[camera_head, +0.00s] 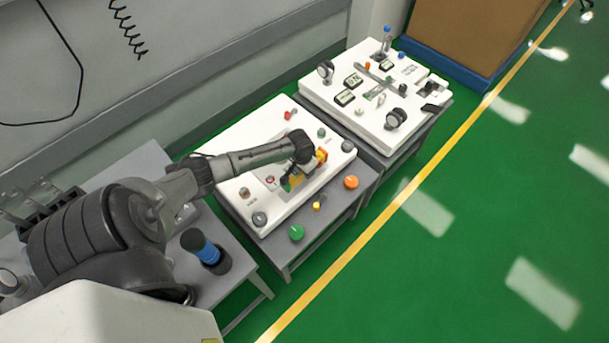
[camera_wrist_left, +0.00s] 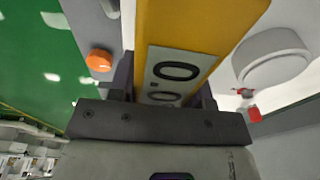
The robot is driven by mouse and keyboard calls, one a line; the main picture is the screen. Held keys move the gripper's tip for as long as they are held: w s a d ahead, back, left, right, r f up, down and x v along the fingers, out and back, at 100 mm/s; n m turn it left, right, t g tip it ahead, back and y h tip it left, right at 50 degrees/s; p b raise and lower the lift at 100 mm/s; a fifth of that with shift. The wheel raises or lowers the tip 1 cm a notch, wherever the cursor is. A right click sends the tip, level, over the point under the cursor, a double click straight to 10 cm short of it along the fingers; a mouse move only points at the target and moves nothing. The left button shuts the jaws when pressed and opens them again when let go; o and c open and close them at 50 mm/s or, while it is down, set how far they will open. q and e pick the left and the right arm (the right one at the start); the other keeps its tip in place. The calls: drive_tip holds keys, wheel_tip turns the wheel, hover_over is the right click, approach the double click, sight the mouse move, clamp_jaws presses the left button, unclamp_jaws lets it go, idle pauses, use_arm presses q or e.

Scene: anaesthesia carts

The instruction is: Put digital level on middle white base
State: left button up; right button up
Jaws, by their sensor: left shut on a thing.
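In the head view my left gripper (camera_head: 300,168) is over the middle white base (camera_head: 262,120), a white panel on a grey table. Yellow parts show on either side of the gripper there, but the arm hides much of the level. I cannot tell whether it touches the base. My right gripper is not in view.
The middle base carries several knobs and buttons. An orange button (camera_head: 351,182) and a green button (camera_head: 296,232) are on the table's near edge. Another white base (camera_head: 330,92) with gauges and displays stands behind. A blue and black cylinder (camera_head: 206,250) stands on the nearer table.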

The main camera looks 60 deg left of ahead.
use_arm(q)
wheel_tip(320, 180, down, 4)
drive_tip(key=shift+f+b, duration=0.1)
drive_tip(key=shift+b, duration=0.85)
drive_tip(key=o, duration=1.1)
